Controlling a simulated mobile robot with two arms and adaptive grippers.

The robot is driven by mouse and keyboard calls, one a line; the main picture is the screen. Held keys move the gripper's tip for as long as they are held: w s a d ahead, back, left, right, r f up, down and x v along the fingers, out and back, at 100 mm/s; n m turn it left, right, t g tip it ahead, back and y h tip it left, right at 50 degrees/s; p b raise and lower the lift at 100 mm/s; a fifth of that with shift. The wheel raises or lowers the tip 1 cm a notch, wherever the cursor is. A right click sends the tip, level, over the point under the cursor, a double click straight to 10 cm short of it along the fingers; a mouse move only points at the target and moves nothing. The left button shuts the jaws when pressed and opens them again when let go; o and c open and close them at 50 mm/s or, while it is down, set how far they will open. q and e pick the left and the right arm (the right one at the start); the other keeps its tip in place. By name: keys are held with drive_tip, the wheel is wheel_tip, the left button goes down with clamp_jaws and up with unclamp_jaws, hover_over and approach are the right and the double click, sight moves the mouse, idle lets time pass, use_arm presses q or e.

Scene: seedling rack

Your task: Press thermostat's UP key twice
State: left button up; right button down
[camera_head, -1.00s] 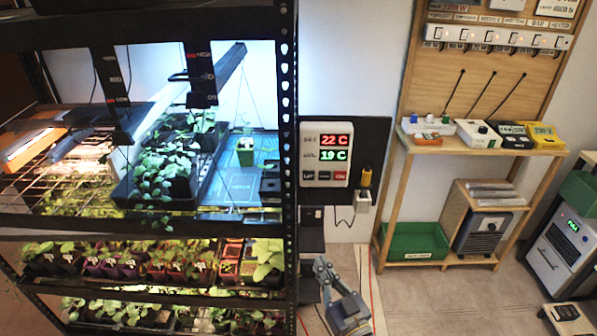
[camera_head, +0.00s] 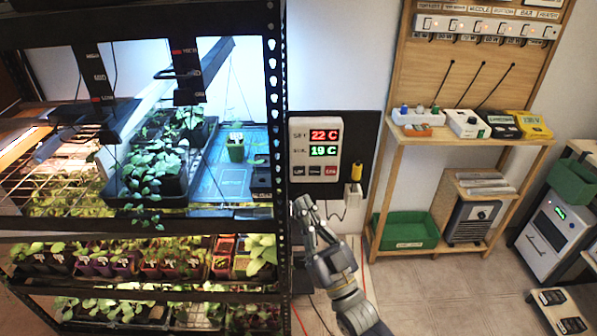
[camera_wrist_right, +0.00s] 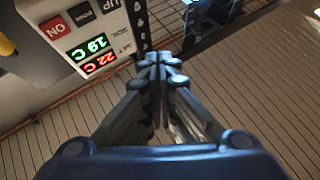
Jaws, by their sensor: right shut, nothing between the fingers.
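The white thermostat (camera_head: 301,150) hangs on a dark panel right of the rack post. Its red display (camera_head: 325,135) reads 22 C and its green display (camera_head: 323,151) reads 19 C. Below them sits a row of keys. My left gripper is out of view.
The seedling rack's perforated post (camera_head: 278,150) stands close left of the thermostat. A wooden bench (camera_head: 400,160) stands farther right. Open floor lies between.

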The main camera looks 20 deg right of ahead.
sight(299, 171)
drive_tip(key=w+d+b, duration=0.2)
drive_tip(key=w+b, duration=0.1)
drive_tip(key=w, duration=0.5)
drive_tip(key=shift+w+d+b, duration=0.2)
drive_tip(key=shift+d+b, duration=0.05)
drive_tip(key=shift+b, duration=0.05)
idle(1.2)
drive_tip(key=shift+w+d, duration=0.1)
drive_tip(key=shift+w, duration=0.3)
drive_tip(key=shift+w+d+b, duration=0.1)
drive_tip(key=shift+w+b, duration=0.2)
drive_tip(key=shift+b, duration=0.15)
idle(0.4)
drive_tip(key=shift+s, duration=0.15)
drive_tip(key=shift+s+a+p, duration=0.2)
drive_tip(key=shift+s+p, duration=0.2)
drive_tip(key=shift+s, duration=0.2)
